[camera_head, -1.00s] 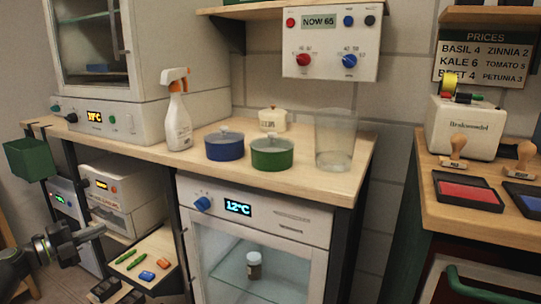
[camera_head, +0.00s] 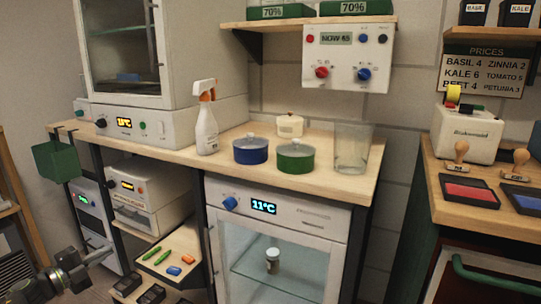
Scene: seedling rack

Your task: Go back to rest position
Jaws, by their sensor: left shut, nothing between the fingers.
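My left gripper (camera_head: 103,254) shows at the lower left, its arm coming in from the left edge. It is shut and holds nothing. It is in front of the lower shelf unit, to the left of the pull-out board (camera_head: 172,250) with small green, orange and blue items. My right gripper is not in view.
The wooden bench (camera_head: 330,185) holds a spray bottle (camera_head: 206,130), a blue pot (camera_head: 250,151), a green pot (camera_head: 295,157) and a clear container (camera_head: 352,148). A glass-door cooler (camera_head: 277,212) stands below. A second counter (camera_head: 480,227) is on the right. A green bin (camera_head: 56,160) hangs at left.

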